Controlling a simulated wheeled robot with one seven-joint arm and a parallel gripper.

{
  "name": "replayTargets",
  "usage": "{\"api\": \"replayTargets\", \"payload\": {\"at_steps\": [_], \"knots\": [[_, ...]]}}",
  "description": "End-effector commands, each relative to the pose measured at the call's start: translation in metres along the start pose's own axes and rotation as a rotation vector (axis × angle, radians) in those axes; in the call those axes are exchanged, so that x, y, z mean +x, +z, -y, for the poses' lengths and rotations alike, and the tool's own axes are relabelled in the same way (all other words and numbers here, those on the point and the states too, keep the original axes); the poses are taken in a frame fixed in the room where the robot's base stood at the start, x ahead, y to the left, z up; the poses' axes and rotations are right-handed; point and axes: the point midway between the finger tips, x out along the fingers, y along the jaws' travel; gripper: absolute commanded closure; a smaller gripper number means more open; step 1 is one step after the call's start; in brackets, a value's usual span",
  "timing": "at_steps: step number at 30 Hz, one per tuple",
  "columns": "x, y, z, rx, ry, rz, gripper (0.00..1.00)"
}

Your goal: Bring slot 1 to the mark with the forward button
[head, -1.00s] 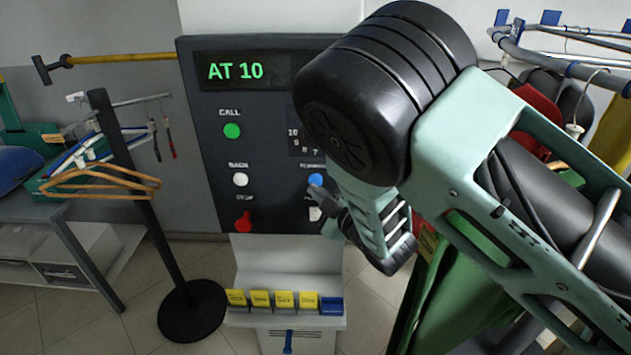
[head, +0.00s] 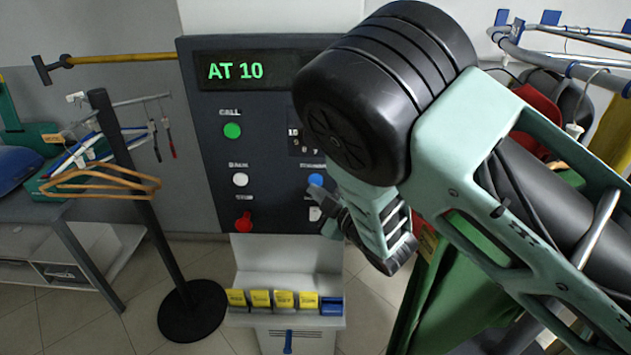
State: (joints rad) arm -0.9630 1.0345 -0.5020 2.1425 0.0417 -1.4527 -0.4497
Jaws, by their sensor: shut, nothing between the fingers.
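The dark control panel (head: 214,150) stands in the middle of the head view. Its display (head: 240,70) reads "AT 10" in green. The blue forward button (head: 315,179) shows just left of my arm, its label partly legible. My gripper (head: 330,205) is shut and empty, in front of the panel's lower right, at or just below the forward button. I cannot tell whether it touches the button. My arm hides the panel's right part, including most of a small dial or number window (head: 297,140). Slot 1 and the mark are not recognisable in view.
The panel also has a green call button (head: 232,131), a white back button (head: 240,180) and a red stop control (head: 243,222). A tray with yellow tags (head: 260,299) sits below. A hanger stand (head: 140,190) is at left, a rail with garments (head: 560,62) at right.

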Motion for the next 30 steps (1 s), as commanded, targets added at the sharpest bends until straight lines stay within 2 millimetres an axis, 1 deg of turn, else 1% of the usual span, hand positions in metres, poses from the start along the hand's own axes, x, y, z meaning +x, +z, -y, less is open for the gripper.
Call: {"api": "replayTargets", "payload": {"at_steps": [14,30], "knots": [[0.0067,0.0040,-0.0037,0.001,0.001,0.001,1.00],[0.0084,0.0046,-0.0047,0.000,0.001,0.000,1.00]]}}
